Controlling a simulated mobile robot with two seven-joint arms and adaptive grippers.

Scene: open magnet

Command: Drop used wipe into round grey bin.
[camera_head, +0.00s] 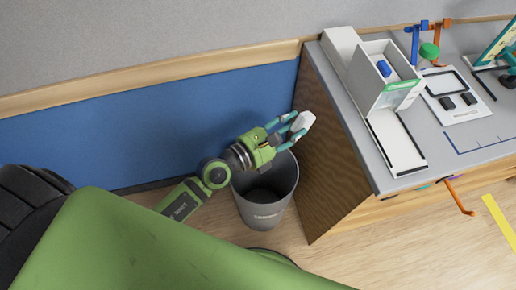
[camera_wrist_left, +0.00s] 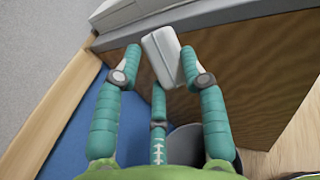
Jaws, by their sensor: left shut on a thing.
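A white wipe (camera_head: 303,122) is held at the fingertips of my left gripper (camera_head: 288,127). The wipe also shows in the left wrist view (camera_wrist_left: 163,56), between the teal fingers (camera_wrist_left: 160,80). The round grey bin (camera_head: 266,213) stands on the floor below the gripper, beside the cabinet's side. The gripper is above the bin's back right rim, and the wipe appears to the right of the opening, near the cabinet side. Part of the bin's rim is hidden behind the gripper. A bit of the bin shows low in the left wrist view (camera_wrist_left: 186,143). My right gripper is not in view.
A grey-topped bench (camera_head: 439,140) with a brown side panel (camera_head: 322,150) stands just right of the bin. It bears a white dispenser-like box (camera_head: 384,82) and several small items. A blue wall panel (camera_head: 150,130) is behind. Wooden floor is open to the right front.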

